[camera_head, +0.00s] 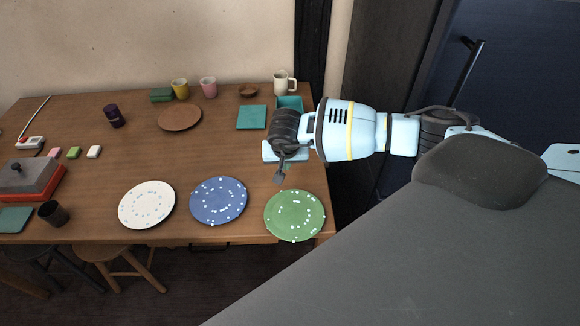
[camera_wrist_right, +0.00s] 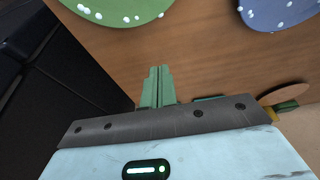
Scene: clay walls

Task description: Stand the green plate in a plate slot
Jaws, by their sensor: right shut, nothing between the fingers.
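The green plate (camera_head: 295,215) with white dots lies flat on the table near its front right corner. It also shows at the top left of the right wrist view (camera_wrist_right: 112,10). My right gripper (camera_head: 280,177) is above the table, just behind the green plate and apart from it. Its fingers (camera_wrist_right: 157,84) are together and empty in the right wrist view. I cannot make out a plate slot in either view; my right arm and gripper hide part of the table's right side. My left gripper is not in view.
A blue dotted plate (camera_head: 218,200) and a white dotted plate (camera_head: 147,205) lie to the left. Behind are a brown plate (camera_head: 180,117), a teal square (camera_head: 251,117), a teal container (camera_head: 290,103) and mugs. The middle of the table is clear.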

